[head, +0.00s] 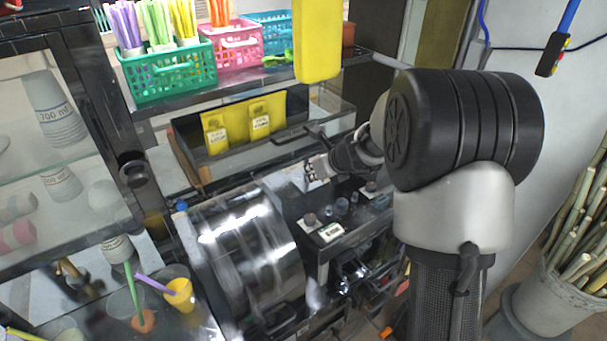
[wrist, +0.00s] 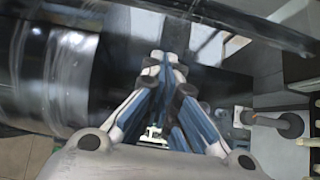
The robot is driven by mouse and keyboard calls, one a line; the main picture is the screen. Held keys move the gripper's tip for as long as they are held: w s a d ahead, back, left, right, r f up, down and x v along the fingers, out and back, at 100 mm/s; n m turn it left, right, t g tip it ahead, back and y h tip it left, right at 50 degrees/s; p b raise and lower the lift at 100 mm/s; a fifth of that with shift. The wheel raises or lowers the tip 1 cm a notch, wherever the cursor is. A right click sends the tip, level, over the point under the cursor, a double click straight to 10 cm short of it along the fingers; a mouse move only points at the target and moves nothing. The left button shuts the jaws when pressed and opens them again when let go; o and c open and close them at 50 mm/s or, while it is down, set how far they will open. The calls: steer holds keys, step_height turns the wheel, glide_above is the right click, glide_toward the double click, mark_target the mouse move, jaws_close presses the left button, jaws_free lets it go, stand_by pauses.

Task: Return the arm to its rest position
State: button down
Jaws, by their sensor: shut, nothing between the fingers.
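My gripper (head: 318,168) is at the end of my arm in the head view, above the press, to the right of the shiny metal cylinder (head: 247,250). In the wrist view my gripper (wrist: 168,58) shows with its fingertips together and nothing between them. The large black and grey joint of my arm fills the right half of the head view and hides part of the press behind it. The metal cylinder also shows at the left of the wrist view (wrist: 50,75).
A green basket (head: 170,75) and a pink basket (head: 235,49) stand on the shelf above. Cups stand in the glass cabinet at left. A bucket of cane (head: 545,305) stands at lower right.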

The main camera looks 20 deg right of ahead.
steer(key=s+a+r+n+g+b, duration=0.1)
steer(key=s+a+r+n+b, duration=0.1)
steer(key=s+a+n, duration=0.35)
steer(key=s+a+r+n+g+y+b, duration=0.1)
steer(key=s+a+r+n, duration=0.15)
steer(key=s+n, duration=0.5)
steer(key=s+a+r+n+b, duration=0.25)
steer(key=s+n, duration=0.25)
steer(key=s, duration=0.3)
steer(key=s+d+f+n+g+h+b, duration=0.1)
steer(key=s+f+n+h, duration=0.1)
steer(key=s+n, duration=0.5)
steer(key=s+d+f+n+g+h+b, duration=0.1)
steer(key=s+d+f+n+b, duration=0.1)
steer(key=s+n, duration=0.5)
steer(key=s+f, duration=0.1)
steer(key=s, duration=0.4)
steer(key=shift+s+f+h, duration=0.15)
steer(key=shift+f+h, duration=0.25)
